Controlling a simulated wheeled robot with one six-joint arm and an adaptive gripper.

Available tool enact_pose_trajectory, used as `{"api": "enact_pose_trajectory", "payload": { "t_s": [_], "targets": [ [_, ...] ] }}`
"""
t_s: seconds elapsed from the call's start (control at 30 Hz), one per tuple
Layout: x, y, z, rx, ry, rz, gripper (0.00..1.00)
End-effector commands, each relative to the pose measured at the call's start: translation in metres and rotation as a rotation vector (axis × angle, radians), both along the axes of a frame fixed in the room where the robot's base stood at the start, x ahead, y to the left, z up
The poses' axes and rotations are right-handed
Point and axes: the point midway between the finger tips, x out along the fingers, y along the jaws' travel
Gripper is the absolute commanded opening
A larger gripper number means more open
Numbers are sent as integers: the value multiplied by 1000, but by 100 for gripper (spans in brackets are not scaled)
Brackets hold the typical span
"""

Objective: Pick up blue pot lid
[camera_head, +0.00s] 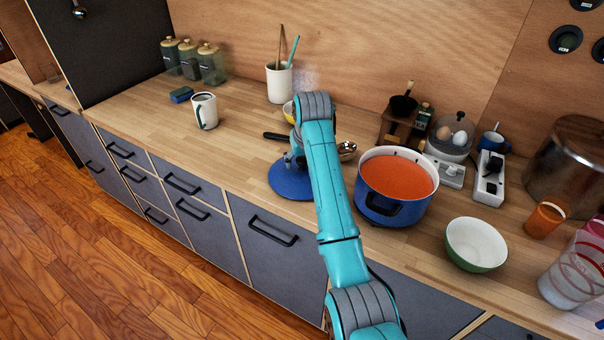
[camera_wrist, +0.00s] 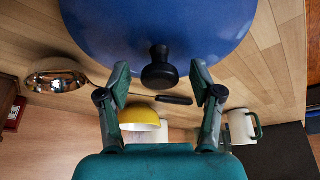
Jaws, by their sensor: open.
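The blue pot lid (camera_head: 290,181) lies flat on the wooden counter near its front edge, left of the blue pot (camera_head: 385,205) with orange-red contents. In the wrist view the lid (camera_wrist: 160,25) fills the top, with its black knob (camera_wrist: 159,68) in the middle. My gripper (camera_wrist: 159,82) is open, with one finger on each side of the knob and nothing held. In the head view my gripper (camera_head: 294,160) is over the lid, partly hidden by my arm. I cannot tell whether the fingers touch the lid.
A ladle (camera_wrist: 57,76) and a yellow bowl (camera_wrist: 139,117) lie behind the lid. A white mug (camera_head: 204,110) and a utensil holder (camera_head: 279,82) stand farther left and back. A green-white bowl (camera_head: 476,244) sits right of the pot. The counter left of the lid is clear.

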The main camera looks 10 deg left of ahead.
Motion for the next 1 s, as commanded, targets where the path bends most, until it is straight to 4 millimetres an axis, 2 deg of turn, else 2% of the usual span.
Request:
{"api": "enact_pose_trajectory", "payload": {
  "t_s": [0.13, 0.17, 0.4, 0.77, 0.87, 1.0],
  "targets": [
    [0, 0, 0, 0, 0, 0, 65],
    [0, 0, 0, 0, 0, 0, 60],
    [0, 0, 0, 0, 0, 0, 0],
    [0, 0, 1, 0, -1, 0, 0],
    [0, 0, 7, 1, -2, 0, 0],
    [1, 0, 27, 2, -4, 0, 0]
  ]
}}
